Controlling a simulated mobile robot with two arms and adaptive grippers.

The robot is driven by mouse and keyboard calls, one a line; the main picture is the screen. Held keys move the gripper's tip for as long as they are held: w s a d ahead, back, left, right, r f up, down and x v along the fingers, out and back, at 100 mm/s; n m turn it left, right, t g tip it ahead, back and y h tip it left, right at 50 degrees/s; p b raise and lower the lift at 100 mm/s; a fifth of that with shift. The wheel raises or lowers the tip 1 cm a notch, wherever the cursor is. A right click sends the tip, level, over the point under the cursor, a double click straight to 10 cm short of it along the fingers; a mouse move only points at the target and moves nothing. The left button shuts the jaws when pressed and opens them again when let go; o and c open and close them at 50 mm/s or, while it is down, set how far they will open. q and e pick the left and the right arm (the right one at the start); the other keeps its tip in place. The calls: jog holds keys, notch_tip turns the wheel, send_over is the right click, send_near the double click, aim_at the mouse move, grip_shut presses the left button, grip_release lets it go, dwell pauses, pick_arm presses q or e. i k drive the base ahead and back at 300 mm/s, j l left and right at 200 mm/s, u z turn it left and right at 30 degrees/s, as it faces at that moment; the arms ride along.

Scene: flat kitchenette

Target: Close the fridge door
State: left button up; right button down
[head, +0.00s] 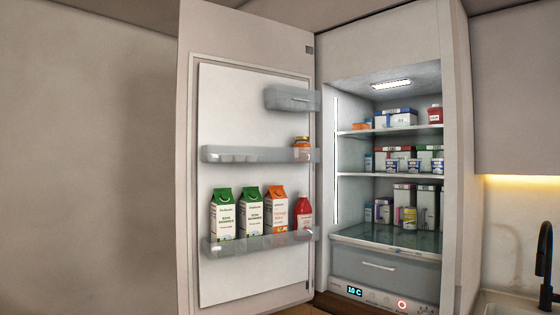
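The fridge door (245,105) stands wide open in the head view, swung out to the left of the fridge. Its inner side faces me, with clear shelves holding green cartons (223,213), an orange carton (276,211) and a red bottle (303,213). The lit fridge interior (352,195) is exposed, with several boxes, tubs and jars on its shelves. A drawer (385,271) and a control panel reading 10 C (354,292) are at the bottom. Neither of my grippers is in view.
A sink (510,308) with a black tap (545,268) is at the lower right, below a wall cabinet (517,90) with a light under it. A plain wall (85,160) fills the left side. No loose object shows between the door and the fridge opening.

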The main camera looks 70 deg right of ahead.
aim_at(234, 68)
jog(key=i+l+z, duration=0.2)
jog(key=l, duration=0.2)
jog(key=i+l+z, duration=0.1)
jog(key=l+z, duration=0.15)
jog(key=l, duration=0.15)
jog(key=i+l+z, duration=0.2)
jog(key=l, duration=0.15)
jog(key=i+l+z, duration=0.25)
jog(key=i+j+z, duration=0.15)
jog(key=i+z, duration=0.3)
jog(key=i, duration=1)
jog(key=i+j+z, duration=0.1)
jog(key=i+z, duration=0.15)
jog(key=z, duration=0.25)
jog(key=i+j+z, duration=0.15)
jog(key=z, duration=0.35)
jog(key=i+j+z, duration=0.2)
jog(key=z, duration=0.3)
jog(key=i+j+z, duration=0.15)
jog(key=j+z, duration=0.2)
jog(key=z, duration=0.15)
jog(key=i+j+z, duration=0.1)
jog(key=j+z, duration=0.15)
jog(key=z, duration=0.15)
jog(key=j+z, duration=0.2)
jog(key=z, duration=0.2)
jog(key=i+j+z, duration=0.1)
jog(key=j+z, duration=0.45)
jog(key=z, duration=0.2)
